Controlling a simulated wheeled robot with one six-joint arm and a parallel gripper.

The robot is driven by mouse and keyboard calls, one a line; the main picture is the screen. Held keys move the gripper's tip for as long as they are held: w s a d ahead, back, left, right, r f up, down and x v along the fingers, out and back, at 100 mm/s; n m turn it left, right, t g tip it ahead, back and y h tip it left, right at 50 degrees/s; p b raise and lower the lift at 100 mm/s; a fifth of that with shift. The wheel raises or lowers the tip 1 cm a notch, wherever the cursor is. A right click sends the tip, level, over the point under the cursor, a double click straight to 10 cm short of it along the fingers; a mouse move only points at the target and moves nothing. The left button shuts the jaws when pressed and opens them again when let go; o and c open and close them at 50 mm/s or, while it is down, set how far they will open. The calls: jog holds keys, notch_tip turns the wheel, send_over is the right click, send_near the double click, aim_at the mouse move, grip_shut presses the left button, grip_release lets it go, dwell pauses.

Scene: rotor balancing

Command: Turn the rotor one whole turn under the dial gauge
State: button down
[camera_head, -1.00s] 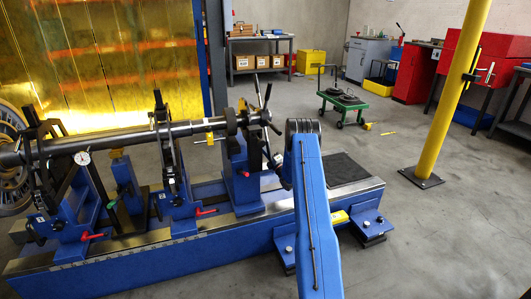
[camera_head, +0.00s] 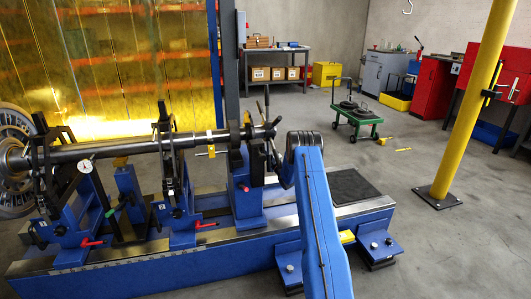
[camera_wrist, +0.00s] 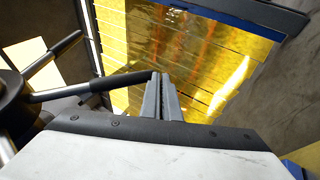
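The rotor's long grey shaft (camera_head: 130,147) lies level across its supports, with a large bladed wheel (camera_head: 14,165) at the left end, partly cut off. The dial gauge (camera_head: 85,166), with a white round face, stands by the shaft near that wheel; its needle is too small to read. At the right end is a hub with dark spoke handles (camera_head: 262,130). In the wrist view, a dark handle (camera_wrist: 95,87) reaches from the hub at left to my gripper's fingers (camera_wrist: 163,78). The fingers are together; the handle tip meets or overlaps the left one, and contact is unclear.
The blue machine bed (camera_head: 150,268) runs under the rotor. A yellow pillar (camera_head: 470,110) stands at right. A green cart (camera_head: 356,115), a workbench (camera_head: 275,55) and red cabinets (camera_head: 437,88) are behind. The floor right of the bed is mostly clear.

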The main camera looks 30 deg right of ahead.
jog(key=shift+n+t+y, duration=0.3)
jog(key=shift+n+t, duration=0.1)
jog(key=shift+t, duration=0.1)
jog(key=shift+w+d+r, duration=0.25)
jog(key=shift+w+r, duration=0.6)
jog(key=shift+r, duration=0.2)
jog(key=shift+w+d+r, duration=0.25)
jog(key=shift+w+r, duration=0.6)
jog(key=shift+r, duration=0.15)
jog(key=shift+f, duration=0.1)
jog(key=s+d+f, duration=0.1)
jog(key=s+f, duration=0.1)
jog(key=f, duration=0.4)
jog(key=s+d+f, duration=0.2)
jog(key=s+f, duration=0.1)
jog(key=f, duration=0.3)
jog(key=shift+s+f, duration=0.15)
jog(key=shift+s, duration=0.1)
